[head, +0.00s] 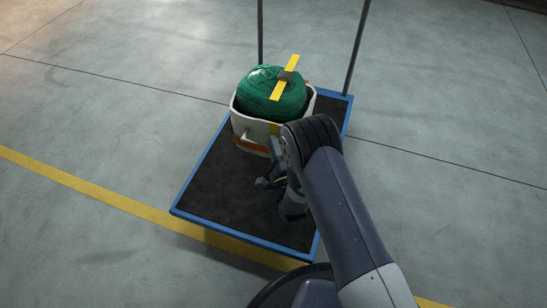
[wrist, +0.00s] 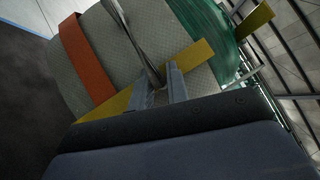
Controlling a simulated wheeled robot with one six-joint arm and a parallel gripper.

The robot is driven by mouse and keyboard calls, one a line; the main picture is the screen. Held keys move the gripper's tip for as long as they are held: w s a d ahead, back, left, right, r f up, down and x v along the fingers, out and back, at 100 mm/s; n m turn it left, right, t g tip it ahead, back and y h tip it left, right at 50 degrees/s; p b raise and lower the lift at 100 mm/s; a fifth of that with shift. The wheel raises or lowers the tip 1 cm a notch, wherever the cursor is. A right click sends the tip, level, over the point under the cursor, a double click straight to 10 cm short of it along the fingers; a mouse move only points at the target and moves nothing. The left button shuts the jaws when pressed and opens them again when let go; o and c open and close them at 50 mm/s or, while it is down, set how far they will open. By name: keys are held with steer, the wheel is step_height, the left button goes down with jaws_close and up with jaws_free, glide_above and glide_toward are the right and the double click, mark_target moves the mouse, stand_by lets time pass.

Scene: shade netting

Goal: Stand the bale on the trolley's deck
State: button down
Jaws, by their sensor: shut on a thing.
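The bale (head: 270,95) is a green, rounded roll of netting with a yellow strap over its top. It sits in a cream tub-like holder (head: 247,128) with an orange band low on its side. The bale looks upright, over the far part of the trolley's dark deck (head: 215,195); I cannot tell whether its underside touches. In the wrist view, my gripper (wrist: 166,88) is shut at the cream side, where a thin grey handle (wrist: 143,40) meets the yellow strap. Green netting (wrist: 216,30) shows beyond. The arm hides the holder's near right side in the head view.
The trolley has a blue edge (head: 200,163) and two upright dark posts (head: 357,47) at its far end. The near part of the deck is bare. A yellow line (head: 85,188) crosses the grey concrete floor, which is clear around the trolley.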

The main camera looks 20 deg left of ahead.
step_height(320, 180, down, 7)
steer(key=b, duration=0.3)
steer(key=shift+f, duration=0.15)
steer(key=c, duration=1.4)
jaws_free()
steer(key=shift+f, duration=0.1)
steer(key=shift+d+f, duration=0.1)
